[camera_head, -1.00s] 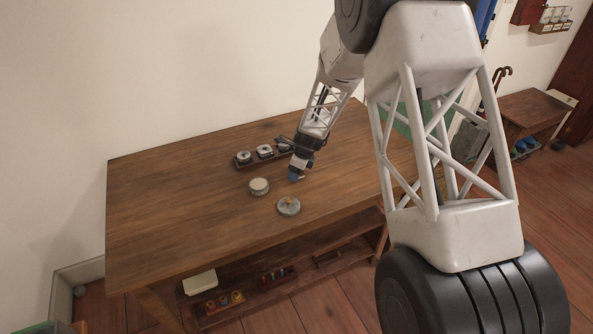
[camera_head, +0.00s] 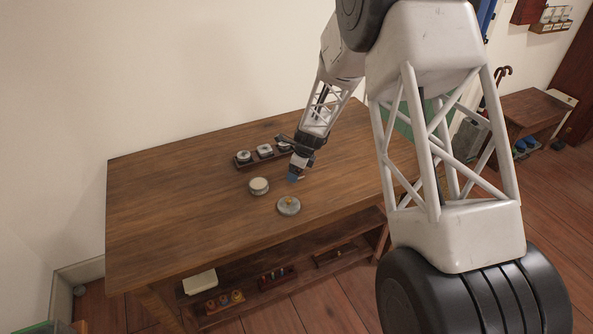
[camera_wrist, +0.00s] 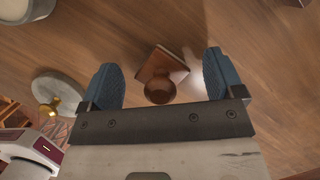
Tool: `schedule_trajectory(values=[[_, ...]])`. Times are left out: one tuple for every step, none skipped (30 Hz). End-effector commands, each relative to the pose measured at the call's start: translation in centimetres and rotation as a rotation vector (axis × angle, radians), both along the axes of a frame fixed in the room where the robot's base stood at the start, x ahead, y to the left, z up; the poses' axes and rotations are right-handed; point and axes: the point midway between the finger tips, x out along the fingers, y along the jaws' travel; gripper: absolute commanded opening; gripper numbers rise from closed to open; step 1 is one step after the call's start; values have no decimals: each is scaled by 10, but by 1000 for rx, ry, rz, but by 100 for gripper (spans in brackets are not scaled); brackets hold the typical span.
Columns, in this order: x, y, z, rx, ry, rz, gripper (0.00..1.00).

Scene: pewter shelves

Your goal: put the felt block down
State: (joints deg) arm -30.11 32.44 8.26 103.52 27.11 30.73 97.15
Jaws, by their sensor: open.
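The felt block (camera_wrist: 154,65) shows in the wrist view as a small brown block with a round wooden knob (camera_wrist: 160,91). It lies between and a little beyond my two blue fingertips, with a gap on each side. It appears to rest on the wooden table, with its shadow beside it. My gripper (camera_wrist: 162,80) is open, its fingers clear of the block. In the head view my gripper (camera_head: 294,177) is low over the table's right half, and the block cannot be made out there.
A grey round lid with a brass knob (camera_head: 289,206) and a pale round tin (camera_head: 259,186) stand close by on the table (camera_head: 180,210). A dark rack of small round pots (camera_head: 264,152) is behind. The table's left half is clear.

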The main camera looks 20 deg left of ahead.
Motion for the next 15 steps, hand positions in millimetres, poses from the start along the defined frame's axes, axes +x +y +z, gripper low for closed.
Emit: schedule_trajectory(values=[[0,-1,3,0,-1,0,87],[0,-1,6,1,-1,0,87],[0,-2,9,1,-1,0,87],[0,-3,12,1,-1,0,87],[0,-4,15,1,-2,-1,87],[0,-5,19,1,-2,-1,87],[0,-6,22,1,-2,-1,87],[0,-7,26,1,-2,-1,87],[0,-8,31,1,-2,-1,87],[0,-9,35,1,-2,0,87],[0,-10,39,1,-2,0,87],[0,-12,45,1,-2,0,87],[0,-13,49,1,-2,0,87],[0,-15,53,1,-2,-1,87],[1,-16,59,2,-3,-1,87]])
